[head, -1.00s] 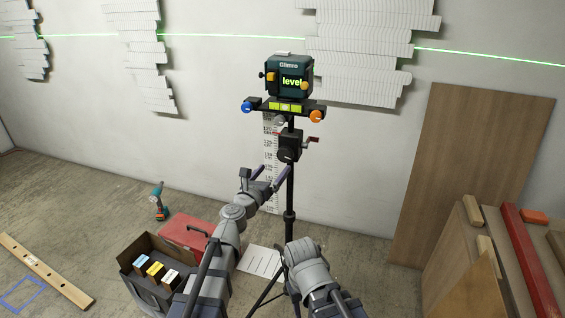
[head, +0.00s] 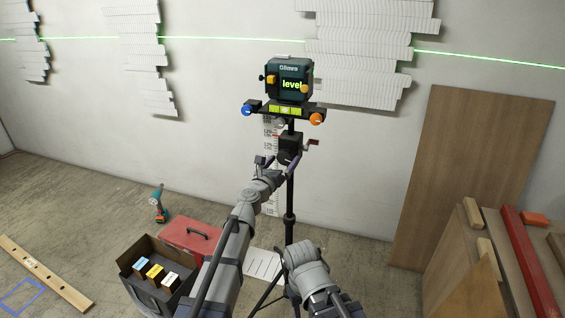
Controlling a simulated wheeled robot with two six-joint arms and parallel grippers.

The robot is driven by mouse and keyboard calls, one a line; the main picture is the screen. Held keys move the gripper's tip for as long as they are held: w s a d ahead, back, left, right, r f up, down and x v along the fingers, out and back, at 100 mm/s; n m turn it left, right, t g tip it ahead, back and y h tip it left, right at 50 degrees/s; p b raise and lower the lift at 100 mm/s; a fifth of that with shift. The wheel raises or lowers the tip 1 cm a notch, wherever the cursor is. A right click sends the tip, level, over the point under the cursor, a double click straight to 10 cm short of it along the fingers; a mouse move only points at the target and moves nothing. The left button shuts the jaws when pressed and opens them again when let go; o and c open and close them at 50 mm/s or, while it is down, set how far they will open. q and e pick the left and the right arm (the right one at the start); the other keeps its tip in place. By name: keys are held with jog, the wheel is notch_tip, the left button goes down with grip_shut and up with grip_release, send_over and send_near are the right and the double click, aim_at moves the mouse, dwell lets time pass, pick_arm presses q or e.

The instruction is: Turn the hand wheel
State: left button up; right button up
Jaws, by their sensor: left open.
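A teal laser level (head: 289,80) reading "level" stands on a tripod column (head: 290,190). Its mount has a blue round knob (head: 247,110) at left and an orange round knob (head: 316,119) at right. Below is a black housing (head: 290,143) with a red-handled crank (head: 312,143) on its right. I cannot tell for sure which part is the hand wheel. My left gripper (head: 281,161) is open, its fingers at the lower part of the housing; contact is not clear. The housing's lower front is partly hidden by it. My right arm shows low in the middle, its gripper out of sight.
A measuring staff (head: 270,185) stands behind the column. An open black box (head: 150,285), a red toolbox (head: 180,232) and a teal drill (head: 158,203) are on the floor at left. A wooden board (head: 470,180) leans on the wall at right, with timber beside it.

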pick_arm(q)
jog(key=c, duration=1.4)
jog(key=shift+o, duration=0.2)
jog(key=shift+m, duration=0.3)
jog(key=m+p, duration=0.1)
jog(key=m, duration=0.3)
jog(key=shift+r+m, duration=0.1)
jog(key=shift+m, duration=0.2)
jog(key=m, duration=0.5)
jog(key=shift+a+g+y+p, duration=0.1)
jog(key=shift+g+y+p, duration=0.2)
jog(key=shift+y+p, duration=0.1)
jog(key=m, duration=0.5)
jog(key=shift+r+y, duration=0.1)
jog(key=shift+y, duration=0.2)
jog(key=shift+m+y, duration=0.3)
jog(key=shift+m, duration=2.2)
jog(key=shift+s, duration=0.1)
